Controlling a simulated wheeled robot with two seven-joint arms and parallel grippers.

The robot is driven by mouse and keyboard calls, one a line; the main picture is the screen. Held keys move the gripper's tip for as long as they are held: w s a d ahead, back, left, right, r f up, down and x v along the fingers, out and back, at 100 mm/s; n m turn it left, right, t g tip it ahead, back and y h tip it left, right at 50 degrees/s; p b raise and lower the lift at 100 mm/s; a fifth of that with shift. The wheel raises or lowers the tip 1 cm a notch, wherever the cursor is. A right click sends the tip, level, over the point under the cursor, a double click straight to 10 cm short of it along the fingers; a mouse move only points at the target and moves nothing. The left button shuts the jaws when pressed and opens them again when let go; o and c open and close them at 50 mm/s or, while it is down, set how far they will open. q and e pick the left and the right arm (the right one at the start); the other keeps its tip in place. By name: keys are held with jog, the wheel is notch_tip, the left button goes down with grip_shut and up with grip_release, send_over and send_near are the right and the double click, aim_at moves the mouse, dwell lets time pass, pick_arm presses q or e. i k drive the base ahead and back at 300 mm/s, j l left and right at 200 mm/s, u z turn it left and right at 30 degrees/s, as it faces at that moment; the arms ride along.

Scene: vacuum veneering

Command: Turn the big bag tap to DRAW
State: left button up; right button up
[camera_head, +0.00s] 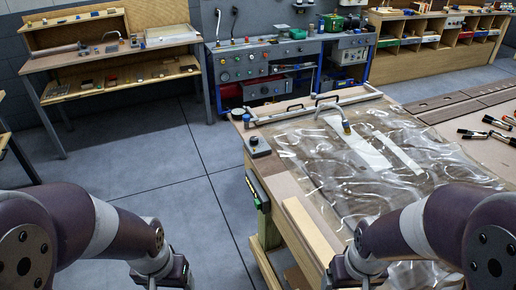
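A large clear vacuum bag (350,190) lies wrinkled over the bench on the right, with pale strips (355,148) showing through it. A grey hose (328,104) arches down to a fitting (346,128) on the bag's far part. A small dark box with a knob (258,146) sits at the bench's far left corner; whether it or the fitting is the big bag tap, and its setting, I cannot tell. My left gripper (170,276) is low over the floor, left of the bench. My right gripper (352,274) is over the bench's near edge. Both grippers' fingers are cut off below.
Clamps (487,133) and dark boards (455,104) lie at the right. A control bench (262,62) with knobs stands behind. A wooden shelf table (120,75) stands at the back left. The tiled floor (150,165) at the left is clear.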

aim_at(254, 140)
jog(key=i+j, duration=0.35)
jog(key=i, duration=0.15)
jog(key=i+j, duration=0.7)
jog(key=i, duration=0.25)
jog(key=i+j+z, duration=0.1)
jog(key=z, duration=0.35)
jog(key=i+j+z, duration=0.15)
jog(key=z, duration=0.25)
jog(key=i+j+z, duration=0.1)
jog(key=j+z, duration=0.15)
jog(key=z, duration=0.2)
jog(key=i+j+z, duration=0.1)
jog(key=j+z, duration=0.15)
jog(key=z, duration=0.2)
jog(key=j+z, duration=0.2)
jog(key=z, duration=0.25)
